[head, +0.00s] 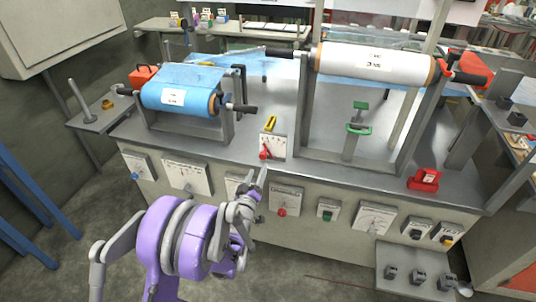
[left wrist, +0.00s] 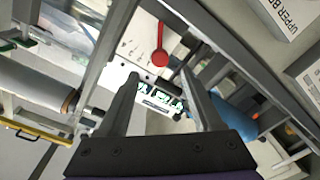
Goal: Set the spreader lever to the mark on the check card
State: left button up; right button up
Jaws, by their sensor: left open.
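A red lever (head: 265,154) with a round knob sits on a small white scale plate (head: 279,145) at the front middle of the bench. In the left wrist view the red lever (left wrist: 160,56) stands against the white plate (left wrist: 132,47), beyond my fingertips. My left gripper (head: 258,180) is open, below and in front of the plate, apart from the lever. In the left wrist view my left gripper (left wrist: 160,80) has its two fingers spread with nothing held. I cannot make out which item is the check card. My right gripper is not in view.
A blue film roll (head: 181,99) stands at the left and a white roll (head: 374,65) in a frame at the right. Panels with knobs, such as a red-knob panel (head: 287,201), line the bench front. A red block (head: 424,179) sits at the right edge.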

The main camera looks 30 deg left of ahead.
aim_at(262, 157)
pick_arm(q)
jog(key=x, duration=0.9)
jog(key=shift+f, duration=0.1)
grip_shut()
